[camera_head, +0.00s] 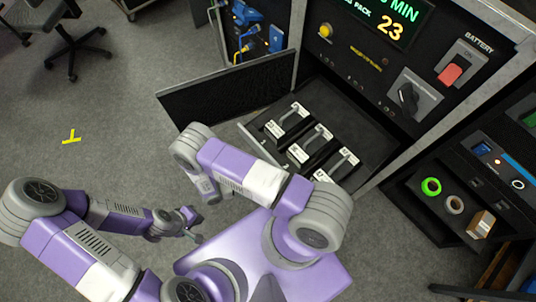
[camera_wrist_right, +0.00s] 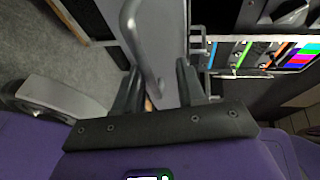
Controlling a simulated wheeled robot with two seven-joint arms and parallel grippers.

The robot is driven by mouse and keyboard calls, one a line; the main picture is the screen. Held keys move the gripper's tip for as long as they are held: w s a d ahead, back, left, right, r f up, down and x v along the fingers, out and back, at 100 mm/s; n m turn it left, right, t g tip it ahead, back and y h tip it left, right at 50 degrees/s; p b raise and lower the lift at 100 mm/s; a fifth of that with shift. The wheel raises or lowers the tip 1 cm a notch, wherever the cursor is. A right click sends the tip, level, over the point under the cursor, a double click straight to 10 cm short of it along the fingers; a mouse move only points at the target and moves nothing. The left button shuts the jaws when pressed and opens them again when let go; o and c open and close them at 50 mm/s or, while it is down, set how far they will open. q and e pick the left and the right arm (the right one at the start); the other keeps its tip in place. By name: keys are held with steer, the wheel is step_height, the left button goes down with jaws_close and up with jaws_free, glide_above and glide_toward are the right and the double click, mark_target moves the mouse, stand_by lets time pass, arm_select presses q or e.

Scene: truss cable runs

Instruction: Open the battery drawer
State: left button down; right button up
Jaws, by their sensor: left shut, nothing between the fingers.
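The battery drawer (camera_head: 252,134) stands pulled out below the control panel in the head view. Its light front edge shows, and black battery packs (camera_head: 308,145) with white labels and handles lie in it. My left gripper (camera_head: 194,228) is shut and empty, low over the floor and apart from the drawer. In the right wrist view my right gripper (camera_wrist_right: 158,88) has its fingers apart. A curved grey handle (camera_wrist_right: 138,45) on a pale panel reaches down between or just beyond them; I cannot tell if they touch. My right arm hides this gripper in the head view.
A dark open panel (camera_head: 225,95) stands left of the drawer. The control panel (camera_head: 375,60) with a red battery switch (camera_head: 450,74) is above. A shelf with tape rolls (camera_head: 431,186) is at right.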

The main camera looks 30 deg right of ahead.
steer(key=o, duration=0.7)
step_height(320, 180, up, 8)
steer(key=p, duration=0.2)
steer(key=shift+w+d+r+p, duration=0.1)
steer(key=shift+p, duration=0.2)
steer(key=shift+r, duration=0.35)
steer(key=shift+c, duration=0.5)
steer(key=shift+r, duration=0.15)
steer(key=c, duration=0.6)
steer(key=shift+f, duration=0.3)
